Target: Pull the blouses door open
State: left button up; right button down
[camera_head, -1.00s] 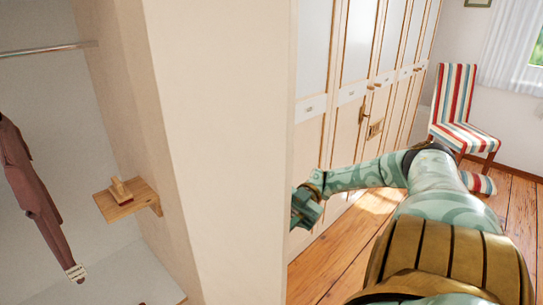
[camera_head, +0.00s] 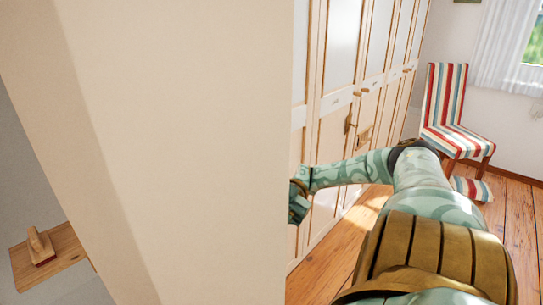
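A plain pale panel (camera_head: 205,150) fills the left and middle of the view. It looks like the inner face of a wardrobe door standing open, but its label is not visible, so I cannot confirm it is the blouses door. My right arm reaches in from the right. Its gripper (camera_head: 297,204) is at the panel's right edge, partly hidden behind it. The fingertips are hidden, so I cannot see whether they hold a handle. My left gripper is not in view.
More wardrobe doors (camera_head: 343,60) with small labels and handles run back on the right. A striped chair (camera_head: 447,105) stands by the curtained window. A small wooden shelf (camera_head: 65,243) bearing a wooden-handled object (camera_head: 40,247) is lower left. Wood floor (camera_head: 325,268) is clear below my arm.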

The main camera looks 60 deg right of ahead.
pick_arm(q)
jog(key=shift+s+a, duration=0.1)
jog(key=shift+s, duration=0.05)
pick_arm(e)
jog(key=shift+w+r, duration=0.15)
jog(key=shift+w, duration=0.05)
jog(key=c, duration=1.2)
grip_release()
jog(key=shift+w, duration=0.1)
jog(key=shift+w+a, duration=0.2)
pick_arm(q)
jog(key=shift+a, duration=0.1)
pick_arm(e)
jog(key=shift+s, duration=0.1)
